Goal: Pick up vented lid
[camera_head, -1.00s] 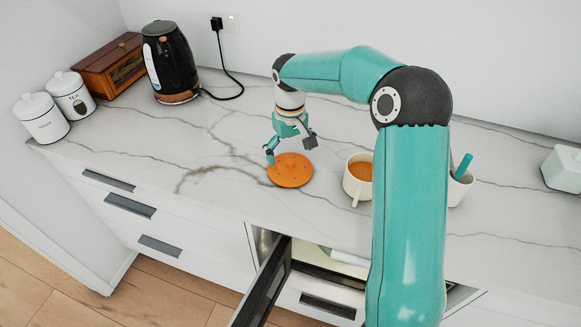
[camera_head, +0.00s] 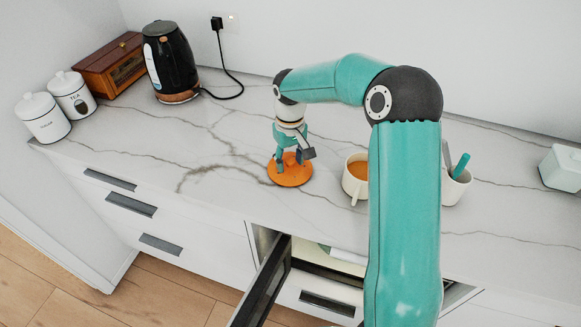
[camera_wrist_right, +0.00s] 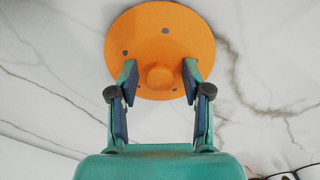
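The vented lid (camera_head: 287,178) is a round orange disc with small dark holes and a raised centre knob. It lies flat on the marble counter. In the wrist view the lid (camera_wrist_right: 160,30) fills the upper middle, its knob (camera_wrist_right: 160,77) facing me. My right gripper (camera_head: 290,163) is over the lid, pointing down. In the wrist view my right gripper (camera_wrist_right: 160,80) has its fingers apart, one on each side of the knob, with a visible gap on both sides. My left gripper is out of view.
A cup of orange-brown liquid (camera_head: 356,186) stands right of the lid. A holder with a teal-handled tool (camera_head: 456,188) is beyond my arm. A kettle (camera_head: 171,62) and canisters (camera_head: 43,118) stand left. Counter left of the lid is clear.

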